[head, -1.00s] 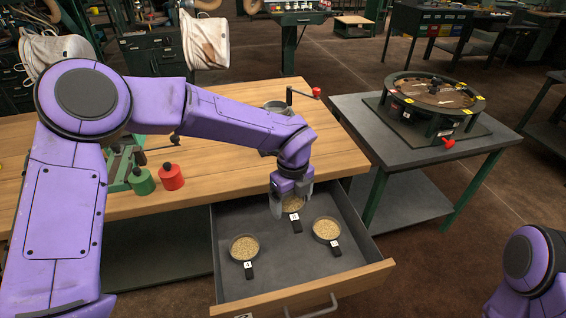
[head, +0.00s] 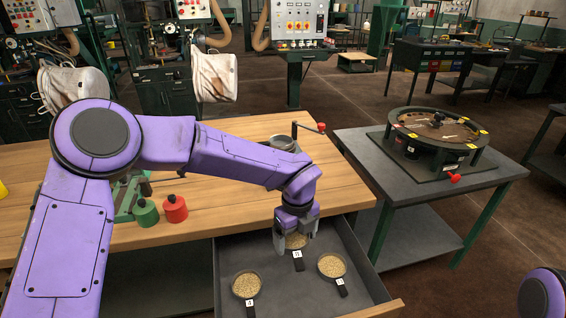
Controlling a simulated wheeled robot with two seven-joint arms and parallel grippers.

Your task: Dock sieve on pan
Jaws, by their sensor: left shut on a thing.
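Several round dishes of tan grain with dark handles and white tags sit in the open drawer (head: 300,280). I cannot tell which is sieve or pan. The left dish (head: 246,285) and right dish (head: 331,265) lie free. My left gripper (head: 295,243) points down at the rear dish (head: 297,241) and is shut on it, its fingers partly hiding the rim. That dish is low in the drawer; I cannot tell if it touches the floor. My right gripper is out of view.
The wooden bench (head: 230,205) holds a red weight (head: 175,209), a green weight (head: 146,213) and a metal cylinder with a crank (head: 280,143). A grey table (head: 375,160) to the right carries a round turntable (head: 437,125). Bench edge borders the drawer.

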